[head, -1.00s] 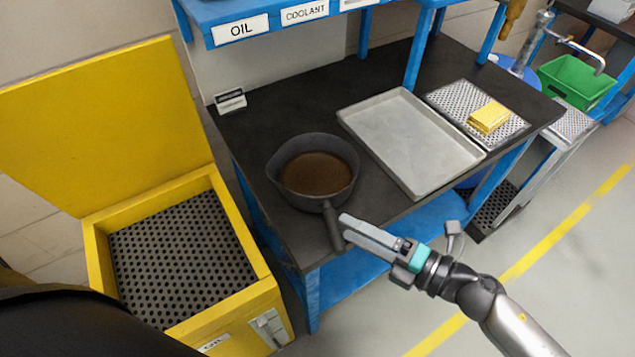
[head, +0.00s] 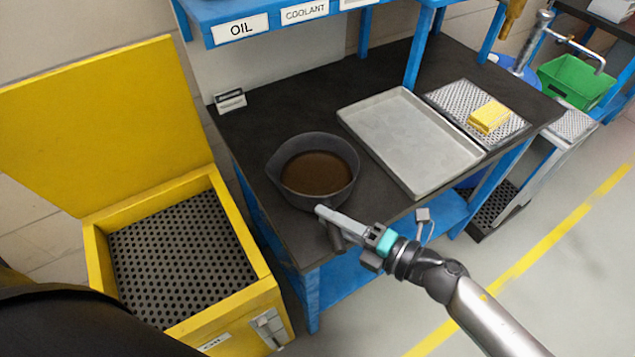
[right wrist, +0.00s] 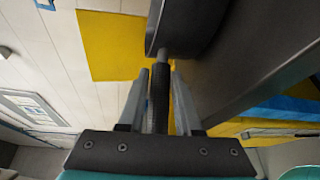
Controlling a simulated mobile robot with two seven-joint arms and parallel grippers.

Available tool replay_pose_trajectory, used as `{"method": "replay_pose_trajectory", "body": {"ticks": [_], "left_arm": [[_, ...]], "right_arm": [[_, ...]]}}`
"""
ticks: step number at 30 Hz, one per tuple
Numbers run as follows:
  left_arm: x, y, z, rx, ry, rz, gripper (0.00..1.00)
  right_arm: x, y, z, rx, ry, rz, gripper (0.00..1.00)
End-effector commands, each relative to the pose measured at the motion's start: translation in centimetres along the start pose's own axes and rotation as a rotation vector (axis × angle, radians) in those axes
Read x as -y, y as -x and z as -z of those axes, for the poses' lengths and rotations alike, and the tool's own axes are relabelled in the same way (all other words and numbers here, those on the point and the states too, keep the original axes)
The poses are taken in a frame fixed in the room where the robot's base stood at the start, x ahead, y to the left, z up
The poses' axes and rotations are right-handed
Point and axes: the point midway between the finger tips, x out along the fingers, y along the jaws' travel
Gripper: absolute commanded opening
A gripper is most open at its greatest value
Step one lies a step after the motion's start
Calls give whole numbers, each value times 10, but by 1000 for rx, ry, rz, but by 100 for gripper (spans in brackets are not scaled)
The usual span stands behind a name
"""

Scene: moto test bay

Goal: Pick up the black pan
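The black pan (head: 315,142) stands on the dark bench top with brown liquid in it. Its handle points toward the bench's front edge and is partly hidden by my right gripper (head: 322,213). In the right wrist view the handle (right wrist: 159,105) runs between the two fingers of the right gripper (right wrist: 160,75), with narrow gaps on both sides. The fingers are open around it, and the pan body (right wrist: 195,28) lies just beyond the fingertips. My left gripper is not in view.
A grey tray (head: 400,140) lies right of the pan. Beyond it a yellow sponge-like block (head: 489,118) sits on a perforated plate. An open yellow bin (head: 258,262) stands at the left. A blue labelled shelf (head: 262,12) is above the back of the bench.

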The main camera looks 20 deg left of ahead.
Motion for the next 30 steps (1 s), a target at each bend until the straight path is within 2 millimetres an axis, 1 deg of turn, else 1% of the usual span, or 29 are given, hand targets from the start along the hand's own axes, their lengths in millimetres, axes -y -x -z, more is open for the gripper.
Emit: {"method": "replay_pose_trajectory", "body": {"ticks": [1, 8, 30], "left_arm": [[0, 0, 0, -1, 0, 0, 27], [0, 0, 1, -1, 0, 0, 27], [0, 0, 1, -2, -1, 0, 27]], "right_arm": [[0, 0, 0, 0, 0, 0, 26], [0, 0, 0, 0, 0, 0, 0], [0, 0, 0, 0, 0, 0, 0]]}}
